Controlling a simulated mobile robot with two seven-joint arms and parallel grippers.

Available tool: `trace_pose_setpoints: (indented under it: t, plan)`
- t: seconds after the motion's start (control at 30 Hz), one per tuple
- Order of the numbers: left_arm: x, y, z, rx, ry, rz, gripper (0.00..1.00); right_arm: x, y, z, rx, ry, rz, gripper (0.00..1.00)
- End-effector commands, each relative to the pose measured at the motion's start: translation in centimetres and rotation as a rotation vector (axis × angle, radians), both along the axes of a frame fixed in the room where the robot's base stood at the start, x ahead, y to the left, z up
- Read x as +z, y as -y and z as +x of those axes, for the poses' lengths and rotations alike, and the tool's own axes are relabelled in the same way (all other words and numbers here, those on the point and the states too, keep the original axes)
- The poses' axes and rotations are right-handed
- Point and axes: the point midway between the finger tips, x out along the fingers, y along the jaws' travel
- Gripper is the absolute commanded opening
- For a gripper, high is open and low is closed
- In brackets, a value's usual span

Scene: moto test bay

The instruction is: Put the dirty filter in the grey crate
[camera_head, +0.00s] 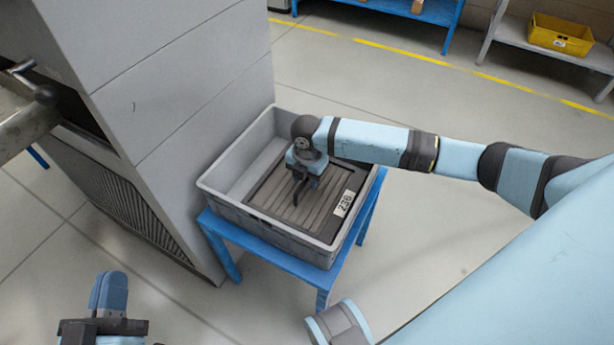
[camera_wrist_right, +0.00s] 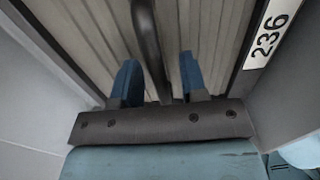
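The dirty filter (camera_head: 272,205) is a dark grey ribbed panel with a white "236" label. It lies inside the grey crate (camera_head: 240,170), toward the crate's right side and slightly tilted. In the right wrist view the filter (camera_wrist_right: 215,40) fills most of the picture, with a dark bar handle (camera_wrist_right: 148,45) across it. My right gripper (camera_head: 305,188) is over the filter in the crate. Its two blue fingers stand apart, one on each side of the handle, with gaps showing. My left gripper (camera_head: 108,292) is at the lower left, away from the crate; its finger gap is unclear.
The crate stands on a blue stand (camera_head: 320,278), close beside a large grey cabinet (camera_head: 170,90) with an open bay at left. A yellow bin (camera_head: 560,35) sits on a far shelf. The floor right of the stand is clear.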

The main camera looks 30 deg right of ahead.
Motion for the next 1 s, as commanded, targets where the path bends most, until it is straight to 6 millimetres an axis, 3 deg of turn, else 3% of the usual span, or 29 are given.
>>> trace_pose_setpoints:
  t: [0.23, 0.4, 0.5, 0.73, 1.0]
  plan:
    - [-0.2, 0.0, 0.0, 0.000, 0.000, -0.001, 0.00, 0.2, 0.0, 0.0, 0.000, 0.001, 0.001, 0.40]
    - [0.3, -0.1, 0.2, 0.004, -0.022, 0.023, 0.00, 2.7, 0.0, 0.1, -0.001, 0.004, 0.000, 0.40]
    - [-2.3, -0.7, 0.3, 0.027, -0.116, 0.072, 0.00, 5.0, 0.0, 0.1, 0.000, 0.004, 0.000, 0.40]
    - [-5.1, -1.8, 0.1, 0.053, -0.240, 0.151, 0.00, 9.7, 0.0, 0.0, 0.000, 0.001, 0.001, 0.40]
    - [-6.8, -2.5, -0.2, 0.065, -0.308, 0.198, 0.00, 12.1, 0.0, 0.0, 0.000, 0.000, 0.000, 0.40]
